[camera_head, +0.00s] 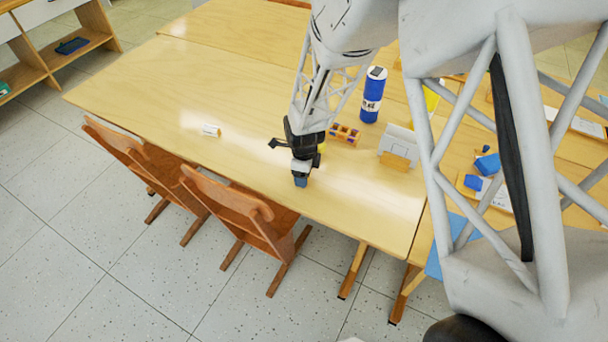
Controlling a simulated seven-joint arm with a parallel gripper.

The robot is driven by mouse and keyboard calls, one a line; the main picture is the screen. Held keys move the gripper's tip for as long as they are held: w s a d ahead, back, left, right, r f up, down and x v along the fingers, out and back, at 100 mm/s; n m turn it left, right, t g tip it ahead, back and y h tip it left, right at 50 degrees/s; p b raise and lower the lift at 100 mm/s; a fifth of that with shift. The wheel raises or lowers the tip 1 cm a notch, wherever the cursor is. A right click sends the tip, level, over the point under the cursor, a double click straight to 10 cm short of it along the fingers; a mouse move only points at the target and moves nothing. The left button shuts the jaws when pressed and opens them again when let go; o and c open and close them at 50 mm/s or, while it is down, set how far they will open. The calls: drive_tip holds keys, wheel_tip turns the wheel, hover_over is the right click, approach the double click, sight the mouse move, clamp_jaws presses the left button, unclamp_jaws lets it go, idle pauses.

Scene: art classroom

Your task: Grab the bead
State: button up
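My gripper (302,170) points down near the front edge of the wooden table (130,85). A small blue piece (300,181) shows right at its tip. I cannot tell whether this is the bead, or whether it is held or only below the fingers. The fingers are too small and covered to show whether they are open. A wooden block with purple and orange parts (345,134) lies just behind and right of the gripper. A small yellow thing (322,148) is partly hidden behind the gripper.
A blue bottle (372,98) stands behind the block. A grey-white holder with a wooden front (398,148) is to the right. Two wooden chairs (240,215) stand at the front edge. The table's left part is clear.

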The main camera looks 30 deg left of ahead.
drive_tip(key=c, duration=1)
drive_tip(key=shift+r, duration=0.15)
drive_tip(key=shift+r, duration=0.7)
wheel_tip(320, 180, up, 2)
drive_tip(key=s+d+r, duration=0.1)
drive_tip(key=s+d, duration=1)
drive_tip(key=shift+s+r, duration=0.15)
drive_tip(key=shift+s, duration=0.15)
